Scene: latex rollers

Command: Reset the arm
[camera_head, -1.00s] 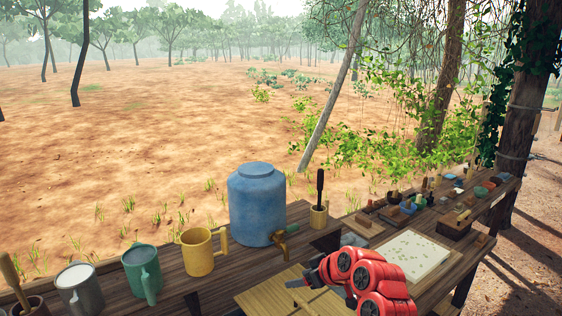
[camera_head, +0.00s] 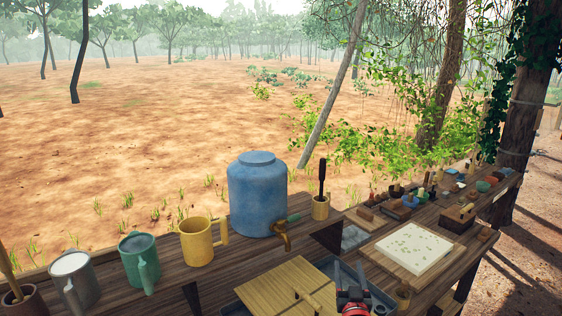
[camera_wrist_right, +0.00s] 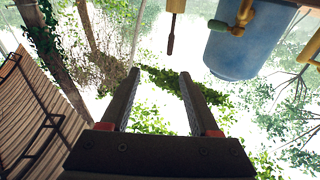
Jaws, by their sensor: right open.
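My right gripper (camera_head: 350,272) shows at the bottom of the head view, with its dark fingers spread over the front of the wooden bench. Its red arm is mostly cut off by the lower edge. In the right wrist view the two fingers of the right gripper (camera_wrist_right: 160,75) stand apart with nothing between them. That view is upside down, with the blue tank (camera_wrist_right: 243,48) at its top right. My left gripper does not show.
The blue tank (camera_head: 256,195) with a brass tap (camera_head: 283,236) stands mid-bench. A yellow mug (camera_head: 197,243), green mug (camera_head: 139,262) and grey mug (camera_head: 75,282) stand left. A wooden lid (camera_head: 268,290) and a pale slab (camera_head: 413,250) lie near the gripper.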

